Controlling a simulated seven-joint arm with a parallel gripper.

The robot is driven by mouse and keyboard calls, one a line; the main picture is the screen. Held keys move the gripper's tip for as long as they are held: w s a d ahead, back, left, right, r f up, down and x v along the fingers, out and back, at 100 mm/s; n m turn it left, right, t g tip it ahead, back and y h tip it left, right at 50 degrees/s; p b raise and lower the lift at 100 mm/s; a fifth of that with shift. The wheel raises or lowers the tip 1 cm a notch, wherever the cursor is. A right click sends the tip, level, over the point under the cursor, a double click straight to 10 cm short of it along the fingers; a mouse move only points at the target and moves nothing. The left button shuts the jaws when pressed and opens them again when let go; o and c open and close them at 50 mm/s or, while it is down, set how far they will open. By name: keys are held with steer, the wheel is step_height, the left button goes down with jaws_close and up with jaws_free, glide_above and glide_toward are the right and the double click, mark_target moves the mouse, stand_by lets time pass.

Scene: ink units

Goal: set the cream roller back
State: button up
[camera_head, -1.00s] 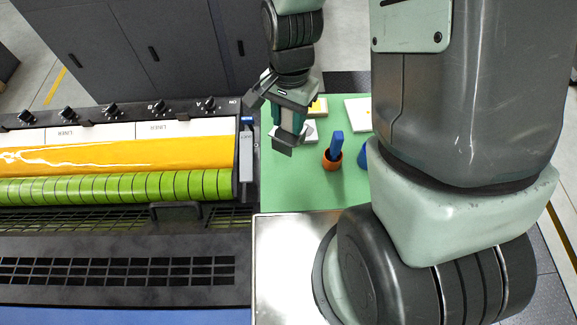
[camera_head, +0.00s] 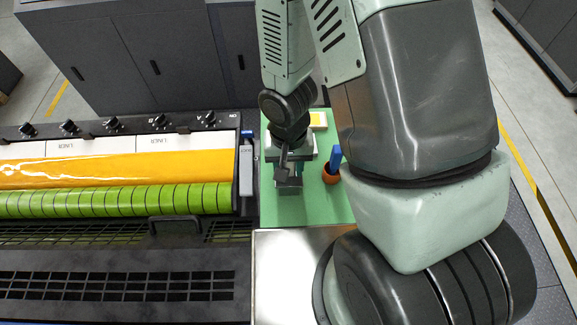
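A long ink unit lies at the left, with a glossy orange-yellow roller (camera_head: 120,168) behind a green ringed roller (camera_head: 120,200). I cannot pick out a cream-coloured roller; it may be hidden. My gripper (camera_head: 288,186) points down over the green mat (camera_head: 305,210), right of the ink unit's end. Its dark fingers are small and partly covered by my wrist, so I cannot tell if they are apart or hold anything.
An orange-brown cup (camera_head: 331,176) with a blue-handled tool (camera_head: 335,155) stands right of my gripper. A yellow-topped pale block (camera_head: 318,121) lies behind. A grey lever (camera_head: 246,170) stands at the unit's right end. A bare metal surface (camera_head: 285,270) lies in front; my arm hides the right side.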

steer(key=shift+f, duration=0.45)
steer(key=shift+f, duration=0.3)
steer(key=o, duration=1)
steer(key=shift+o, duration=0.2)
steer(key=shift+r, duration=0.15)
